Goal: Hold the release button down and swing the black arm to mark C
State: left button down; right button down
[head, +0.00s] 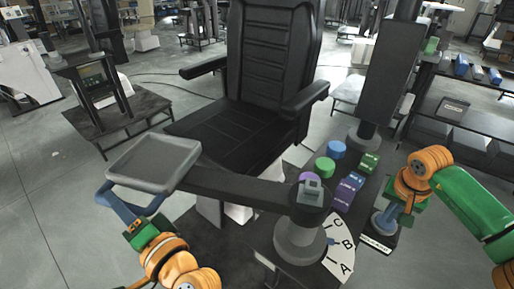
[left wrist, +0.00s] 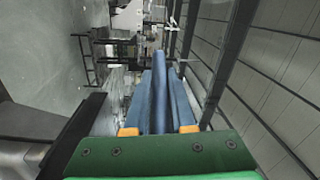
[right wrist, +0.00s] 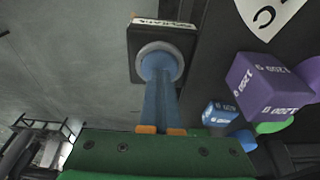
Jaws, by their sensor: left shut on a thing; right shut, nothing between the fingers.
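The black arm (head: 235,186) reaches left from a round grey post (head: 299,240) and carries a grey tray (head: 155,160) at its end. A white fan-shaped plate (head: 344,250) beside the post bears marks C, B and A. My right gripper (head: 385,222) is shut, empty, pointing down with its tips on the round release button (right wrist: 160,60) on a labelled black box (right wrist: 133,42).
Purple blocks (head: 347,190), a green cylinder (head: 325,166), a blue cylinder (head: 336,149) and a green block (head: 369,162) stand behind the post. A black chair (head: 268,65) is behind the arm. A dark shelf rack (head: 470,120) stands at right.

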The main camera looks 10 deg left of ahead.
pick_arm(q)
jog(key=c, duration=0.8)
grip_release()
jog(key=shift+o, duration=0.2)
jog(key=shift+w, duration=0.1)
